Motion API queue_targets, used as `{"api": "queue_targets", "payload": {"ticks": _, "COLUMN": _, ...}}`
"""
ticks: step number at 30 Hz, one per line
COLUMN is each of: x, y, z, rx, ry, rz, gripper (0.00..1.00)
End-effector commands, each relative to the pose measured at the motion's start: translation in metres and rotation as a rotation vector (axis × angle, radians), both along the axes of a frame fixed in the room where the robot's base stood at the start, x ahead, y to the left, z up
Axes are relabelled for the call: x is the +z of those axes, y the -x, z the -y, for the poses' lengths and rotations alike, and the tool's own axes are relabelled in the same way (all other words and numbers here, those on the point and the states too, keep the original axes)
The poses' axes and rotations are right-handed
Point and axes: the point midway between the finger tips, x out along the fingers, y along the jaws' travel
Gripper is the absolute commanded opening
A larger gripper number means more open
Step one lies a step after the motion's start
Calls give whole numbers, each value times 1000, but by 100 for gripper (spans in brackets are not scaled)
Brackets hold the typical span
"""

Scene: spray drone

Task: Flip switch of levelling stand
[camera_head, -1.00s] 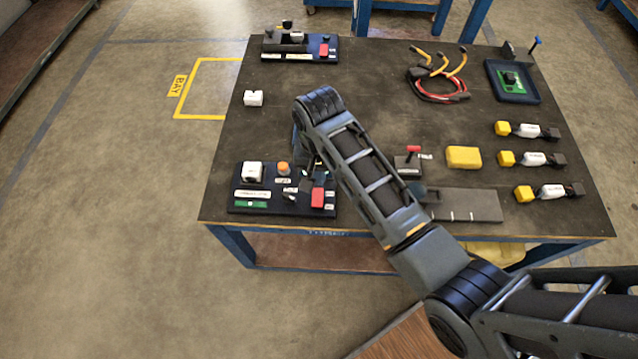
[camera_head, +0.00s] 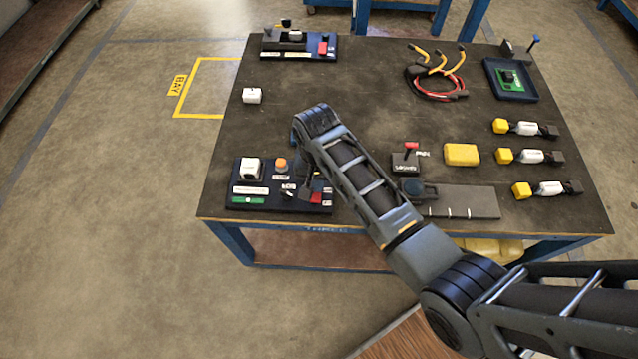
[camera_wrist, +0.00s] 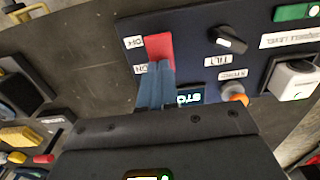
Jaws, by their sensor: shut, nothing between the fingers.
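The levelling stand is a dark blue panel (camera_head: 236,178) at the table's front left corner. It carries a white block (camera_head: 250,168), an orange button (camera_head: 281,165), a black knob labelled TILT (camera_wrist: 229,40) and a red switch (camera_head: 316,198). In the wrist view the red switch (camera_wrist: 158,46) lies beside small white labels, one reading ON. My gripper (camera_wrist: 157,68) is shut and empty, its blue-grey fingertips at the switch's lower edge. I cannot tell whether they touch it. The fingers hide that end and part of a lit display (camera_wrist: 190,97). Which way the switch is set is unclear.
A similar panel with a red switch (camera_head: 323,46) stands at the back left. A small box with a red lever (camera_head: 411,147), a yellow block (camera_head: 461,154) and a grey plate (camera_head: 470,203) lie right of my arm. A loose white cube (camera_head: 251,95) sits at the left edge.

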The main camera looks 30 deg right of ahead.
Motion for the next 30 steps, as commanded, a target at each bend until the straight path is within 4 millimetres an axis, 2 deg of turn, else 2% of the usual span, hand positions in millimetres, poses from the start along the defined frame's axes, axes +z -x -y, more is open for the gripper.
{"api": "queue_targets", "payload": {"ticks": 19, "x": 7, "y": 12, "z": -9, "rx": 1, "ry": 0, "rz": -1, "gripper": 0}}
{"api": "queue_targets", "payload": {"ticks": 30, "x": 8, "y": 12, "z": -9, "rx": 0, "ry": 0, "rz": 0, "gripper": 0}}
